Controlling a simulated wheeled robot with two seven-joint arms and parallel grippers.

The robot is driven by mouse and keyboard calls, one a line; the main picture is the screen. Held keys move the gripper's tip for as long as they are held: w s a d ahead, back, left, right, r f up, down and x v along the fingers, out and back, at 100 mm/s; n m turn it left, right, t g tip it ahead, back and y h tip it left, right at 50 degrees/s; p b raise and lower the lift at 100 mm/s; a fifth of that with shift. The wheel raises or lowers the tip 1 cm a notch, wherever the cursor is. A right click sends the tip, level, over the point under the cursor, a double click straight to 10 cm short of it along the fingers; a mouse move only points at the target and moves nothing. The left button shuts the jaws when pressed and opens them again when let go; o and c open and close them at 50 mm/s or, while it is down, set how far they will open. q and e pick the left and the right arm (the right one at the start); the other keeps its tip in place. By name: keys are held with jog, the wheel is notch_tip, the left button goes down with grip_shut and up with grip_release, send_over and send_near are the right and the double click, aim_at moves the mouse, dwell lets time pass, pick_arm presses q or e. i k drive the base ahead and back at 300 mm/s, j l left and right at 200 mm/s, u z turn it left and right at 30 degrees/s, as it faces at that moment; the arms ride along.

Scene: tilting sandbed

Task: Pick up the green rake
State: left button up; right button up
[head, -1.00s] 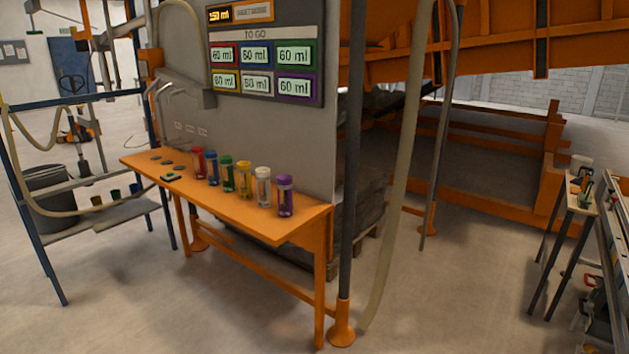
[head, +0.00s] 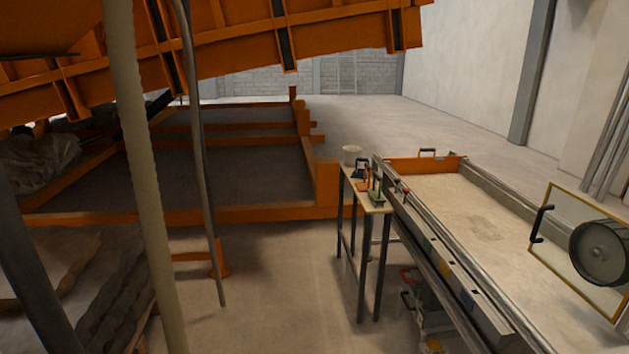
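No green rake can be made out for certain in the head view. A small dark-legged stand (head: 376,209) stands right of centre, beside a long sand-filled tray. On its top are a white container (head: 351,154), some dark and orange small items, and a small green item (head: 377,191) near the right edge. The green item is too small to tell whether it is a rake. Neither of my grippers is in view.
The long sandbed (head: 470,206) has metal rails and an orange end board. A round drum on a framed panel (head: 597,252) is at the right. A pale hose (head: 139,150) and poles hang at the left. The floor (head: 275,290) before the stand is clear.

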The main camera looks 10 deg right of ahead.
aim_at(375, 195)
jog(key=i+l+z, duration=0.1)
jog(key=i+z, duration=0.15)
jog(key=i, duration=0.95)
jog(key=i+j+z, duration=0.1)
jog(key=i+z, duration=0.15)
jog(key=i, duration=0.9)
